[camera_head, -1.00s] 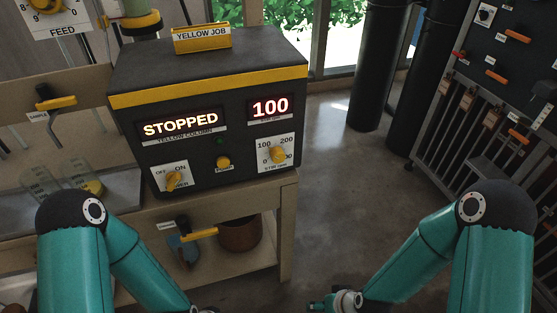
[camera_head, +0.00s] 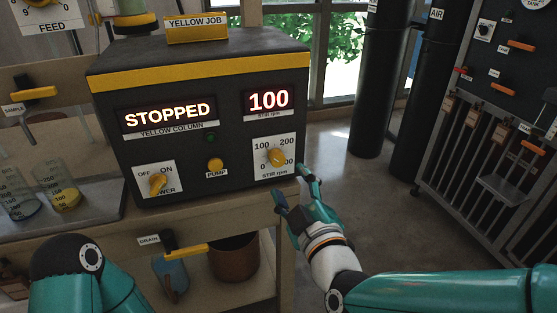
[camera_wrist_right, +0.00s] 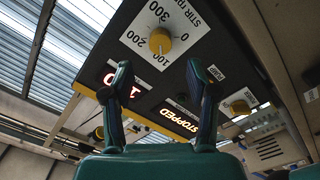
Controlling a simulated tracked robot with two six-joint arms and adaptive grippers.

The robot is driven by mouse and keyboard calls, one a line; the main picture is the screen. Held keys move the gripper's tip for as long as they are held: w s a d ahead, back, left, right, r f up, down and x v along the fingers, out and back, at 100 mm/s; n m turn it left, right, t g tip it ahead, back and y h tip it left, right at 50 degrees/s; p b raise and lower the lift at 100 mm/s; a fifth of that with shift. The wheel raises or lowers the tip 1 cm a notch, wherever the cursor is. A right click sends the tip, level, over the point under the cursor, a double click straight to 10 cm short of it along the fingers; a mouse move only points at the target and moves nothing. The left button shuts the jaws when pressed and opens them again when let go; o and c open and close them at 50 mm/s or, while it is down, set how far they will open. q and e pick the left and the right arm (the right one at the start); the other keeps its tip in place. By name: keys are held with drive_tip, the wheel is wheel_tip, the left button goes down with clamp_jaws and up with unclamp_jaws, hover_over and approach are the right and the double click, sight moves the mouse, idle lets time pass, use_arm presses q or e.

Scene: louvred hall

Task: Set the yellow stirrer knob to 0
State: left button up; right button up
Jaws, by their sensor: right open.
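The yellow stirrer knob (camera_head: 277,157) sits on a white dial plate marked in rpm, on the front of a black and yellow control box (camera_head: 190,75). The display (camera_head: 268,101) above it reads 100. In the right wrist view the knob (camera_wrist_right: 160,40) shows upside down, beyond the fingertips, its pointer apparently towards 100. My right gripper (camera_head: 291,184) is open and empty, just in front of and below the dial, apart from the knob. In the wrist view its two fingers (camera_wrist_right: 158,74) stand wide apart. My left gripper is out of view.
A yellow power knob (camera_head: 158,184) and a pump button (camera_head: 215,165) share the box front. Below are a yellow drain handle (camera_head: 187,250) and a brown pot (camera_head: 234,259). Beakers (camera_head: 62,190) stand at left.

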sight(279, 163)
drive_tip(key=p+x, duration=0.1)
drive_tip(key=x, duration=0.6)
drive_tip(key=shift+w+p, duration=0.15)
drive_tip(key=shift+p, duration=0.2)
drive_tip(key=shift+f, duration=0.15)
drive_tip(key=shift+w+a, duration=0.1)
drive_tip(key=shift+w, duration=0.15)
clamp_jaws()
